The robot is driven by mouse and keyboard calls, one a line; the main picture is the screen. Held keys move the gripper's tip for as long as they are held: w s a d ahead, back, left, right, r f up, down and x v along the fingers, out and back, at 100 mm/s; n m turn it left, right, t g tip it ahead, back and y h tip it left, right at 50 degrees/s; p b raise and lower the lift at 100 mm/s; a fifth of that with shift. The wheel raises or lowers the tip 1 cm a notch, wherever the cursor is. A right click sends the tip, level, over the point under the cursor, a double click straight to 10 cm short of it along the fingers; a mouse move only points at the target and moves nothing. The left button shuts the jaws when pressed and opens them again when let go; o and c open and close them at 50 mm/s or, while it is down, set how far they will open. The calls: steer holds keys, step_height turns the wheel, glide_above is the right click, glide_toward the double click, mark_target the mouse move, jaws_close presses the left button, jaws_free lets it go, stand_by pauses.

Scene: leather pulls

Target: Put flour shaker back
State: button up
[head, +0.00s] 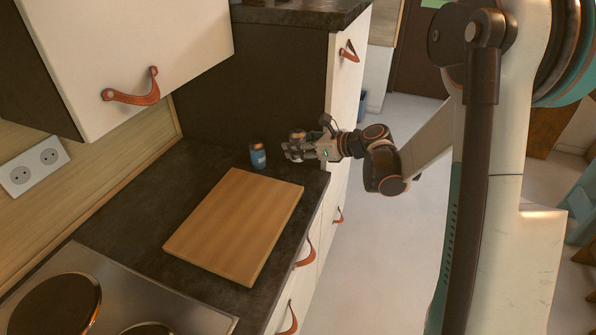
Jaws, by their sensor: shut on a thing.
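My gripper (294,150) is low over the far right corner of the dark countertop, its fingers pointing left. It is shut on a small item with a rounded brownish top (297,135), which I take to be the flour shaker. The fingers hide most of its body, and I cannot tell whether it touches the counter. A small blue container (258,157) with a dark top and a pale label stands upright on the counter, just left of the fingertips and apart from them.
A wooden cutting board (235,225) lies in front of the blue container. A hob (110,300) is at the near left. A white wall cabinet (140,60) overhangs the left side. A tall dark-sided cabinet (260,85) closes the counter's far end. Open floor (400,240) lies right.

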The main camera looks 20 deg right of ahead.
steer(key=shift+f+b, duration=1.05)
steer(key=shift+f, duration=2.5)
steer(key=shift+f, duration=0.2)
steer(key=o, duration=1.1)
steer(key=shift+o, duration=0.2)
steer(key=shift+r, duration=0.1)
steer(key=shift+r, duration=0.1)
steer(key=shift+s+d+r, duration=0.15)
steer(key=shift+d, duration=0.05)
steer(key=p+v, duration=0.3)
steer(key=v, duration=0.8)
steer(key=shift+s, duration=0.2)
steer(key=shift+d+r, duration=0.1)
steer(key=shift+d, duration=0.05)
